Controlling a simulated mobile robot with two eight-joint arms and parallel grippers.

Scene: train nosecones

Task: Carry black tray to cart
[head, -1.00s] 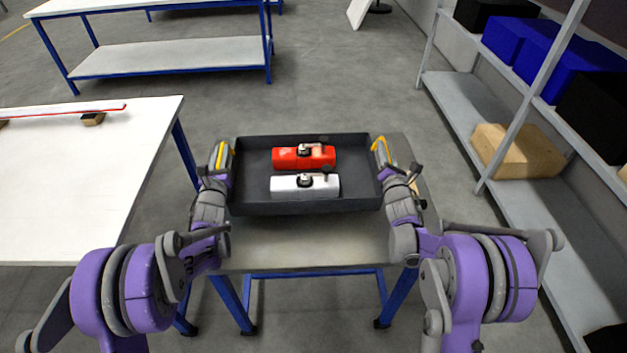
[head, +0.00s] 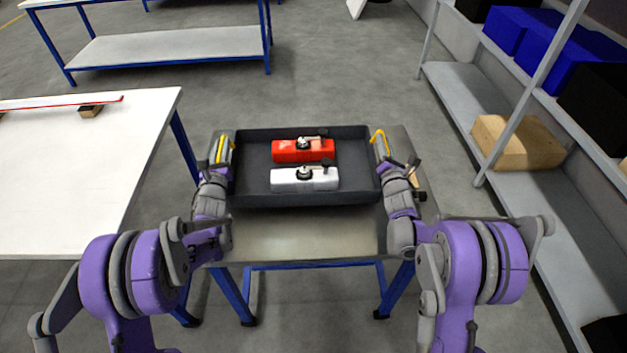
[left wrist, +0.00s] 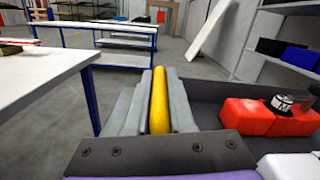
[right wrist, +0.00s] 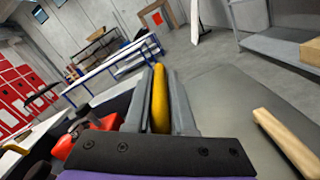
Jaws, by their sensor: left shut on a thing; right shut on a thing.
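The black tray (head: 260,198) is above or on a small grey-topped table with blue legs (head: 300,245); I cannot tell whether it touches the top. In it are a red block-shaped part (head: 290,152) and a white one (head: 290,181), each with a dark fitting on top. My left gripper (head: 222,150) is shut on a yellow handle at the tray's left end, seen in the left wrist view (left wrist: 159,100). My right gripper (head: 380,145) is shut on the yellow handle at the right end, seen in the right wrist view (right wrist: 160,98). I cannot tell which piece is the cart.
A tool with a wooden handle (right wrist: 285,140) lies on the grey top right of the tray. A white table (head: 80,190) stands close on the left. Metal shelving (head: 470,110) with boxes runs along the right. A blue-framed bench (head: 165,48) is behind. Floor beyond the tray is clear.

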